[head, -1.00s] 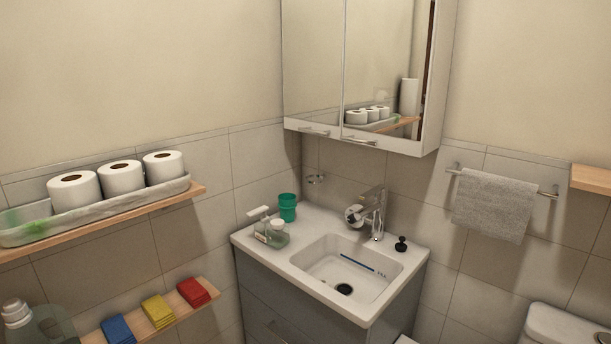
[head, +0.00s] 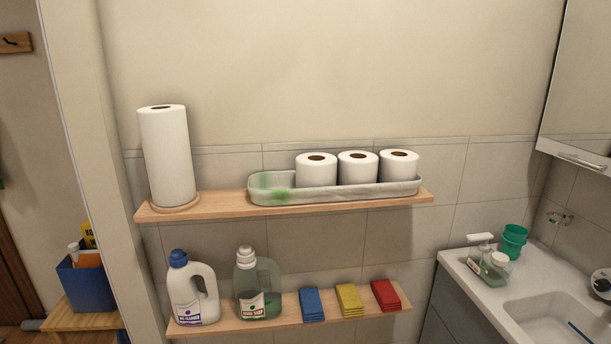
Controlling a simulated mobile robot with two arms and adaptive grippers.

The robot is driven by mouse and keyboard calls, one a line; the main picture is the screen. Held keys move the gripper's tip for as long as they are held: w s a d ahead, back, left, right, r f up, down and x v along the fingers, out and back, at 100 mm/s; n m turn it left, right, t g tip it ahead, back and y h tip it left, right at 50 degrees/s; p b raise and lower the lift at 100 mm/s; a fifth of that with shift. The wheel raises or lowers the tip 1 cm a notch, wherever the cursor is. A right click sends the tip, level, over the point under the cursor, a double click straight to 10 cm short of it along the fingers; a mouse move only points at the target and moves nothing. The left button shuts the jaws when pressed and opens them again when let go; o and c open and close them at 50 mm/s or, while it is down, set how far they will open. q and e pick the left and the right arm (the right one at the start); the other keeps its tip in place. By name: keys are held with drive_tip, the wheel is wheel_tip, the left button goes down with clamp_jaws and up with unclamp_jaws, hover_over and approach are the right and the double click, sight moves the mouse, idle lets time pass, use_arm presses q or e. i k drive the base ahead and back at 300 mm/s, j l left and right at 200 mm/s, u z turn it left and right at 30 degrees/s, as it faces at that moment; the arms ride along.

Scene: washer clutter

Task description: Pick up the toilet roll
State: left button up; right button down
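Three white toilet rolls stand upright in a row in a pale tray (head: 335,194) on the upper wooden shelf. The left toilet roll (head: 316,172), the middle toilet roll (head: 357,169) and the right toilet roll (head: 399,167) fill the middle and right part of the tray, and their lower parts are hidden by its front wall. Neither of my grippers shows in the head view.
A tall paper towel roll (head: 168,158) stands at the left of the upper shelf (head: 225,204). The lower shelf (head: 285,318) holds two bottles (head: 193,288) and folded cloths (head: 348,300). The washbasin (head: 545,305) and mirror cabinet (head: 580,90) are at right; a blue bin (head: 87,286) is at left.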

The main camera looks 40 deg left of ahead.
sight(354, 167)
drive_tip(key=u, duration=1.1)
